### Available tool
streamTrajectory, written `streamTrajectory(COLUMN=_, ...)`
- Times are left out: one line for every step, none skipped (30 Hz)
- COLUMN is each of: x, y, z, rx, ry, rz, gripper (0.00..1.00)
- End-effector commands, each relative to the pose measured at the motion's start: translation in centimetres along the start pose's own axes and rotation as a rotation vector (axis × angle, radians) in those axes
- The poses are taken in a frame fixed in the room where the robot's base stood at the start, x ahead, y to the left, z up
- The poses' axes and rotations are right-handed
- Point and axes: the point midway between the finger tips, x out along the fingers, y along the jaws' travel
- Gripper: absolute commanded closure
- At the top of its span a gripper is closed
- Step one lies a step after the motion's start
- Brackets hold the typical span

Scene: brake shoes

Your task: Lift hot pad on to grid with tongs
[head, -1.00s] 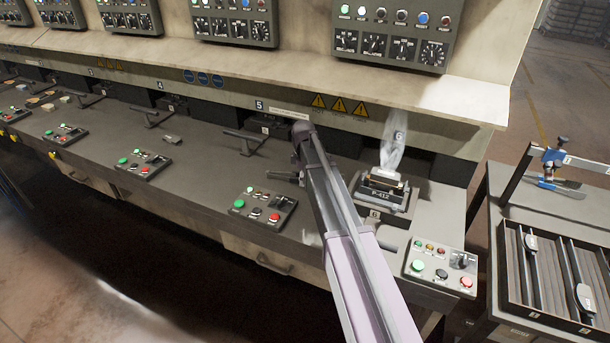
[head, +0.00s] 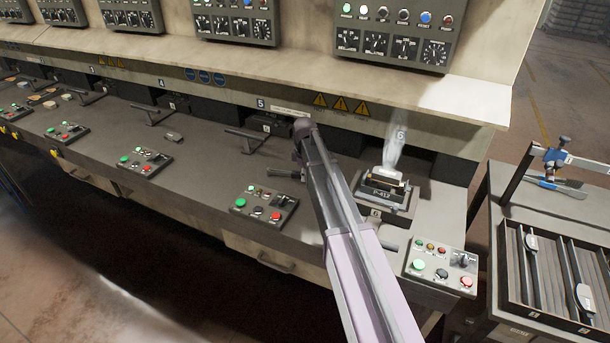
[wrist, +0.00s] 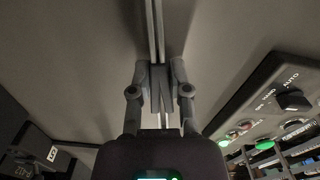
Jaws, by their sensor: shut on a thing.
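In the wrist view my gripper (wrist: 160,88) is shut on the tongs (wrist: 155,28), whose two thin parallel metal bars run away from the jaws over a grey surface. The tongs' far ends are out of that view. In the head view my arm hides most of the gripper; a small dark piece shows at the arm's left edge, and I cannot tell if it is gripper or tongs. The pad (head: 388,176) appears as a pale block on the P-412 mould (head: 381,195) at station 6, right of my arm, with steam above. I cannot identify the grid for certain.
Button panels (head: 441,266) line the bench front. The overhanging hood (head: 400,95) limits height.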

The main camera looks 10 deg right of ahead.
Motion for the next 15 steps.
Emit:
streamTrajectory(x=-0.7, y=0.0, z=0.0, rx=0.0, ry=0.0, rz=0.0, gripper=1.0)
streamTrajectory(x=-0.9, y=0.0, z=0.0, rx=0.0, ry=0.0, rz=0.0, gripper=1.0)
streamTrajectory(x=-1.2, y=0.0, z=0.0, rx=0.0, ry=-0.001, rz=0.0, gripper=1.0)
streamTrajectory(x=-1.5, y=0.0, z=0.0, rx=0.0, ry=-0.001, rz=0.0, gripper=1.0)
streamTrajectory(x=-1.8, y=0.0, z=0.0, rx=0.0, ry=-0.001, rz=0.0, gripper=1.0)
streamTrajectory(x=-2.1, y=0.0, z=0.0, rx=0.001, ry=-0.001, rz=0.0, gripper=1.0)
streamTrajectory(x=-2.5, y=0.0, z=0.0, rx=0.001, ry=-0.001, rz=0.0, gripper=1.0)
streamTrajectory(x=-2.8, y=0.0, z=0.0, rx=0.001, ry=-0.001, rz=0.0, gripper=1.0)
streamTrajectory(x=-3.2, y=0.0, z=0.1, rx=0.001, ry=-0.001, rz=0.0, gripper=1.0)
streamTrajectory(x=-3.5, y=0.0, z=0.1, rx=0.001, ry=-0.001, rz=0.0, gripper=1.0)
streamTrajectory(x=-3.9, y=0.0, z=0.1, rx=0.001, ry=-0.001, rz=0.0, gripper=1.0)
streamTrajectory(x=-4.3, y=0.0, z=0.1, rx=0.001, ry=-0.001, rz=0.0, gripper=1.0)
streamTrajectory(x=-4.6, y=0.0, z=0.1, rx=0.001, ry=-0.001, rz=-0.001, gripper=1.0)
streamTrajectory(x=-5.0, y=0.0, z=0.1, rx=0.001, ry=-0.002, rz=-0.001, gripper=1.0)
streamTrajectory(x=-5.4, y=0.0, z=0.1, rx=0.001, ry=-0.002, rz=-0.001, gripper=1.0)
